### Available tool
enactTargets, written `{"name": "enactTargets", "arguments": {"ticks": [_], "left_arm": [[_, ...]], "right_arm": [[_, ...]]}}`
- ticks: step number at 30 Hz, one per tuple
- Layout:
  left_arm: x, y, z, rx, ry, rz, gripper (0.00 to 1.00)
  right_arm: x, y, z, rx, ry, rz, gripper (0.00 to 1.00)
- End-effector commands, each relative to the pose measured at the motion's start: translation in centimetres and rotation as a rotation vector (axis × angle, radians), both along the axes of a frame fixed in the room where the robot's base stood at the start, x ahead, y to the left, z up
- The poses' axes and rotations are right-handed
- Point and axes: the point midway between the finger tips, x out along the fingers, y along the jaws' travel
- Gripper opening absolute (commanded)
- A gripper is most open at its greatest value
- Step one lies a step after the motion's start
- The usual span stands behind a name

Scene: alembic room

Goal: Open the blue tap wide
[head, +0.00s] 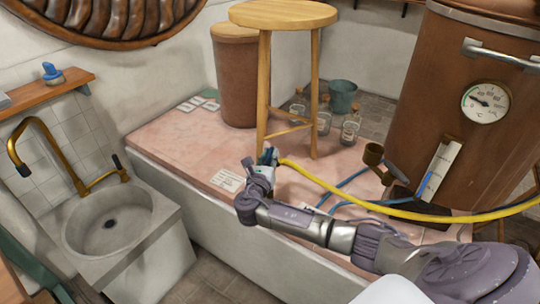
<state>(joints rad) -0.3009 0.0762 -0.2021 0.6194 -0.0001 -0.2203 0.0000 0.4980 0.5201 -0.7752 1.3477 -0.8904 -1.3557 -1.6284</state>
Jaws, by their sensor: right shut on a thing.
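My right gripper (263,171) is over the front of the pink-topped bench, just in front of the wooden stool's legs. It is shut on a small blue part, which I take to be the blue tap (268,154). The gripper hides most of it, so I cannot tell how far it is turned. A yellow hose (340,195) starts right beside the gripper and runs right, past my right arm. My left gripper is not in view.
The wooden stool (283,16) stands on the pink-topped bench (180,143) close behind the gripper. Glass bottles (349,130) and a brown bin (235,80) are behind. A copper boiler (450,100) with a gauge fills the right. A sink (108,220) is at left.

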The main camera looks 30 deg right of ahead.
Motion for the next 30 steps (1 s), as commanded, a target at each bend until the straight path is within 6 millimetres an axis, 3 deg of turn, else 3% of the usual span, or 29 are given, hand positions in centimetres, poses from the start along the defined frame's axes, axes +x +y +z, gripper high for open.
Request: {"name": "enactTargets", "arguments": {"ticks": [7,17,18,22,30], "left_arm": [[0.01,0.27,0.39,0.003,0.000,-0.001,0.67],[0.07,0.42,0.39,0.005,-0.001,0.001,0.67],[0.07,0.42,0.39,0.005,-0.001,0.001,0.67],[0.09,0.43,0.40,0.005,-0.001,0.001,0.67],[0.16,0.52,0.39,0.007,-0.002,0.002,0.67]], "right_arm": [[0.04,-0.01,0.07,0.000,0.002,-0.186,0.00],[-0.04,-0.07,0.09,-0.002,0.002,-0.210,0.00],[-0.04,-0.08,0.09,-0.002,0.002,-0.210,0.21],[-0.04,-0.06,0.08,-0.002,0.002,-0.209,0.43],[-0.03,0.01,0.05,-0.001,0.002,-0.207,0.44]]}}
